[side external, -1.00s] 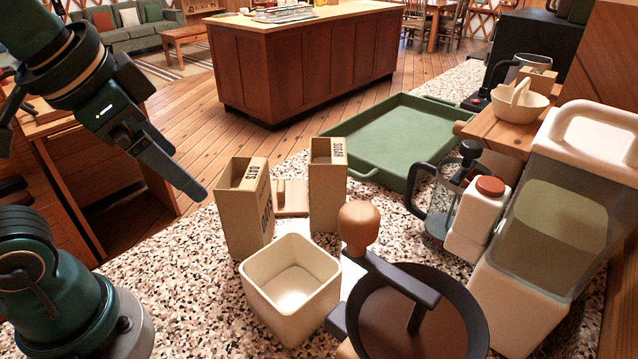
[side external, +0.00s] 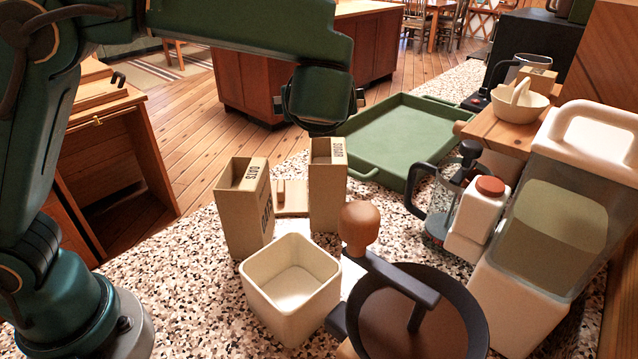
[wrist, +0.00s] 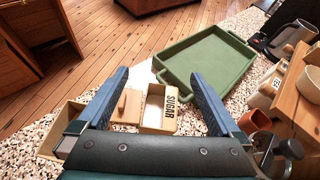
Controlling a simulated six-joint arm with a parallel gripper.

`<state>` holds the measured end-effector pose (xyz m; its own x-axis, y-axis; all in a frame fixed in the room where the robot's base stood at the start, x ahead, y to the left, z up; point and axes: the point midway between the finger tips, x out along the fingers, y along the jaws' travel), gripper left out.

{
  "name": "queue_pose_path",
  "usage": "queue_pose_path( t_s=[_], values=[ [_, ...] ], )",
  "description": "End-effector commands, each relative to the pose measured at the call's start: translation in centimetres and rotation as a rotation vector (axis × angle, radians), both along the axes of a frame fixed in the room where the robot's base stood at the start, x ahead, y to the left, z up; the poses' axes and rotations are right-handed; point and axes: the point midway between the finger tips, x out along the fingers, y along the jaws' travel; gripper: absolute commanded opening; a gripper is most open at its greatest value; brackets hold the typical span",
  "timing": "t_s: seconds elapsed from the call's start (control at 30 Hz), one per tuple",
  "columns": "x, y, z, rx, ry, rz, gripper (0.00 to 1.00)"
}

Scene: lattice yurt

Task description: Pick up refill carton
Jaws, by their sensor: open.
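Two open-topped tan cartons stand upright on the speckled counter. One is marked OATS (side external: 245,215); the other is marked SUGAR (side external: 327,190). A white container with an orange-brown cap (side external: 478,220) stands to their right, by the French press. I cannot tell which of these is the refill carton. In the wrist view my gripper (wrist: 158,73) is open and empty, with the SUGAR carton (wrist: 160,108) showing between its fingers and the OATS carton (wrist: 62,128) to the left. In the side view the wrist is above the SUGAR carton, and the fingertips are hidden.
A wooden block (side external: 291,197) lies between the tan cartons. A green tray (side external: 400,135) lies behind. A French press (side external: 440,205) and large clear-topped dispenser (side external: 560,215) crowd the right.

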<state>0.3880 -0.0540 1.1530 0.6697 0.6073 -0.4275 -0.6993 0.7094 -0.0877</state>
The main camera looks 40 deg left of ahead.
Motion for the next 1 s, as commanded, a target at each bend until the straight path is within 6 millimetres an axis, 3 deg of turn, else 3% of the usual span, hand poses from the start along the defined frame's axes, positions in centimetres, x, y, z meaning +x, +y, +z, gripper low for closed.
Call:
queue_pose_path(
  t_s=[0.1, 0.3, 0.5, 0.67, 1.0],
  values=[
    [1.2, -1.5, -0.8, 0.119, 0.030, -0.079, 1.00],
    [1.0, -1.2, -6.1, 0.110, 0.032, -0.071, 1.00],
    [1.0, -1.2, -9.3, 0.104, 0.025, -0.068, 1.00],
    [1.4, -0.8, -10.2, 0.100, 0.023, -0.064, 1.00],
    [4.2, 1.6, -11.6, 0.099, 0.023, -0.063, 1.00]
  ],
)
